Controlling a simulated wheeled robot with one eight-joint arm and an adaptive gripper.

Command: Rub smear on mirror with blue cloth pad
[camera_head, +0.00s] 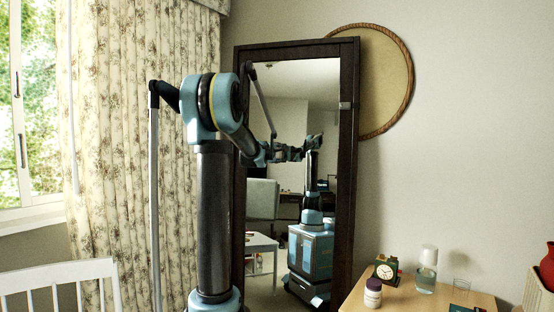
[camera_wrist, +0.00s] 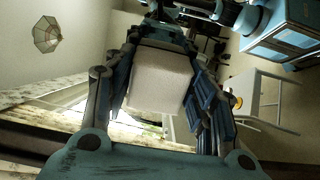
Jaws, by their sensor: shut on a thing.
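The tall mirror (camera_head: 290,95) in a dark frame leans against the wall in the head view, and its glass reflects me and the room. My gripper (camera_wrist: 162,50) is shut on a pale, whitish block-shaped pad (camera_wrist: 160,82) in the wrist view. No blue shows clearly on the pad's visible face; its far side is hidden. In the head view my arm reaches the left part of the glass at mid height, with the gripper (camera_head: 264,154) small and partly merged with its reflection. I cannot tell whether the pad touches the glass. I cannot make out a smear.
A round wicker-rimmed panel (camera_head: 385,85) hangs behind the mirror. A wooden table (camera_head: 400,302) at lower right holds a clock (camera_head: 386,270), a brown jar (camera_head: 373,292) and a glass bottle (camera_head: 427,272). A white chair (camera_head: 60,285) and floral curtain (camera_head: 120,130) stand left.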

